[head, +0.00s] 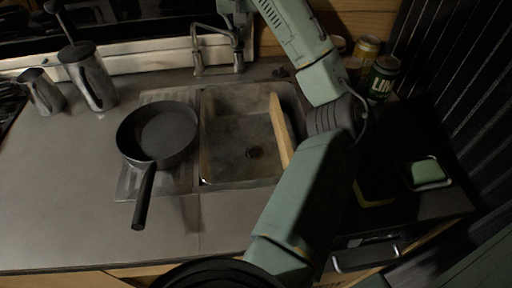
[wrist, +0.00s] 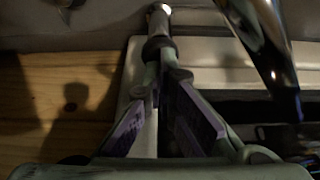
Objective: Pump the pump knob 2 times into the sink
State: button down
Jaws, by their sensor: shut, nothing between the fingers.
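The sink (head: 208,150) is a grey basin set in the counter, with a drain in its floor. A metal tap (head: 197,50) stands at its back edge; a shiny curved metal piece also shows at right in the wrist view (wrist: 262,45). In the wrist view, a metal post with a rounded bright end (wrist: 159,14) and dark collar stands just beyond my fingertips; it may be the pump knob, but I cannot tell surely. My gripper (wrist: 166,78) is shut and empty, its purple-padded fingers pointing at that post.
A black frying pan (head: 160,132) lies left of the sink, handle toward the front. Metal jugs (head: 90,78) stand at the back left. A wooden board (head: 280,130) leans in the sink. Cans (head: 383,76) stand at right, with a green sponge (head: 427,171) in front.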

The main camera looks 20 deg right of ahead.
jog(key=shift+r+p, duration=1.15)
jog(key=shift+r, duration=1.15)
notch_tip(320, 180, up, 6)
